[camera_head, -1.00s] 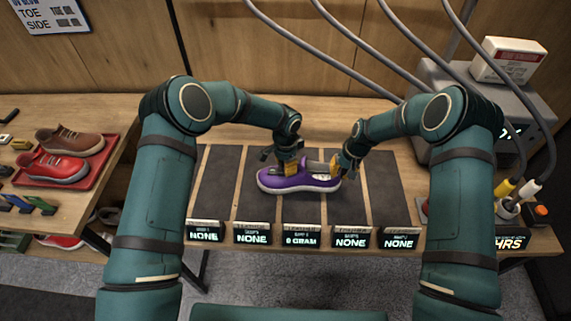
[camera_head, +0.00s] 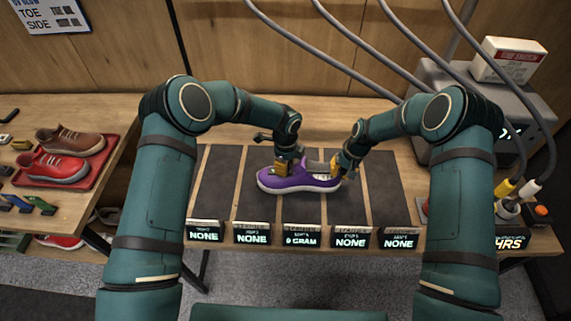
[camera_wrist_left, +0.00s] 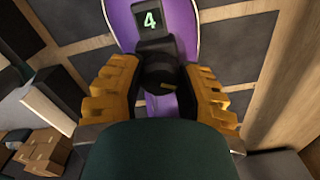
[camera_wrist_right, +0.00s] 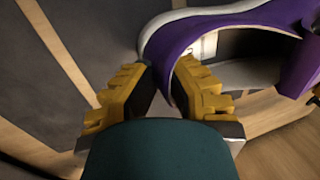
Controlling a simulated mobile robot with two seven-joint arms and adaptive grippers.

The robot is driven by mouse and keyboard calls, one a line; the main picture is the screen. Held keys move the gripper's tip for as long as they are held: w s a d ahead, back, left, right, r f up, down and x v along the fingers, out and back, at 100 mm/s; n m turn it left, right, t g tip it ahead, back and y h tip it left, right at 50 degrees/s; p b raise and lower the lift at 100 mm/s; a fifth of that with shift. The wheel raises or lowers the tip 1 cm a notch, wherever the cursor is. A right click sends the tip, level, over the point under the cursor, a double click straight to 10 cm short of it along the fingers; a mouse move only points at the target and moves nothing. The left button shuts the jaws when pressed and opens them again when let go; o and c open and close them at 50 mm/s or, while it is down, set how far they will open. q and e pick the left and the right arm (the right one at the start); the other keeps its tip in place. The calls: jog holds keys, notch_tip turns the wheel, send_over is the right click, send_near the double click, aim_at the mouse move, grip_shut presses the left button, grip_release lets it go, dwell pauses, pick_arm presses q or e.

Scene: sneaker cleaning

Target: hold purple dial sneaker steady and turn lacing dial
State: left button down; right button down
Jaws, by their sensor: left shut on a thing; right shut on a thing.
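The purple sneaker (camera_head: 272,183) with a white sole lies on the dark mat in the middle of the bench, its toe to the left. My left gripper (camera_head: 287,168) comes down on its top. My right gripper (camera_head: 338,167) is at the heel end. In the right wrist view its fingers are shut on the sneaker's purple heel rim (camera_wrist_right: 165,52). The fingers partly hide the dial and heel.
A red tray (camera_head: 100,167) with a brown and a red shoe stands at the left. Several small displays (camera_head: 252,238) line the mat's front edge. A grey machine (camera_head: 440,80) with hoses stands at the back right. Mat strips on both sides of the sneaker are clear.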

pick_arm(q)
jog(key=shift+m, duration=1.2)
jog(key=shift+s, duration=0.1)
jog(key=c, duration=0.5)
grip_release()
jog(key=shift+d, duration=0.1)
notch_tip(320, 180, up, 12)
